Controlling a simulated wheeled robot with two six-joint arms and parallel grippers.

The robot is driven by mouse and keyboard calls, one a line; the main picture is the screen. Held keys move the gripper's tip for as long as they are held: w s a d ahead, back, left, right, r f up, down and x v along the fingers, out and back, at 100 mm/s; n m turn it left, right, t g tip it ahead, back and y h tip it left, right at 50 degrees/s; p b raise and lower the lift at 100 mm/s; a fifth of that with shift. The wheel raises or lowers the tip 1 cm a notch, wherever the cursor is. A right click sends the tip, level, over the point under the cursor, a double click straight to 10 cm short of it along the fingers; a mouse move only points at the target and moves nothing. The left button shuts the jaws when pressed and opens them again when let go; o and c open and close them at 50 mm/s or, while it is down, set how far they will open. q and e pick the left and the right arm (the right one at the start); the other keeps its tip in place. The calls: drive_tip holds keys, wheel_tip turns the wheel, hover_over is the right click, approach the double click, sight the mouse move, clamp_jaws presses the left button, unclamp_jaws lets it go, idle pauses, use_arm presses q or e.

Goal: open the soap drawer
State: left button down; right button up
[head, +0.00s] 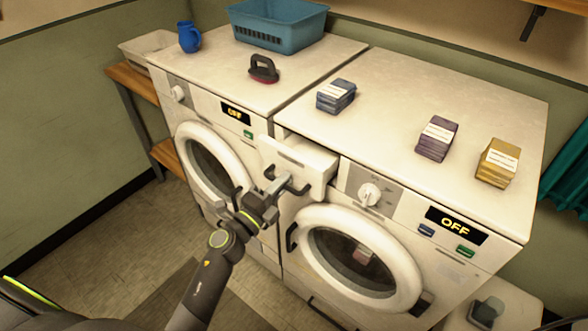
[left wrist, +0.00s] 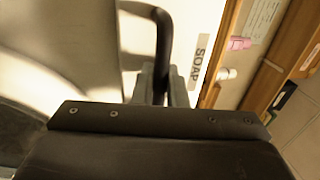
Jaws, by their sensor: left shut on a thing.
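The soap drawer (head: 313,163) is a white box at the upper left of the right washing machine's front. It stands out from the machine's face. Its dark handle (head: 299,189) is on the drawer front. My left gripper (head: 276,188) is at the handle, shut on it. In the left wrist view the dark handle bar (left wrist: 163,38) runs down between the fingers (left wrist: 161,84), beside a "SOAP" label (left wrist: 200,62). My gripper body hides the lower part of that view. My right gripper is not in view.
The right machine has a knob (head: 369,194), an "OFF" display (head: 456,225) and a round door (head: 361,258). The left machine's door (head: 213,163) is beside my arm. Soap packs (head: 336,95), a brush (head: 263,69) and a blue basket (head: 277,26) sit on top.

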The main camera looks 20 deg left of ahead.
use_arm(q)
drive_tip(key=r+v, duration=0.1)
drive_tip(key=v, duration=0.7)
drive_tip(key=shift+s+r, duration=0.25)
drive_tip(key=shift+s, duration=0.05)
drive_tip(key=shift+a, duration=0.15)
drive_tip(key=c, duration=1.8)
unclamp_jaws()
drive_tip(key=shift+b+v, duration=4.5)
drive_tip(key=shift+v, duration=4.2)
drive_tip(key=shift+r, duration=0.15)
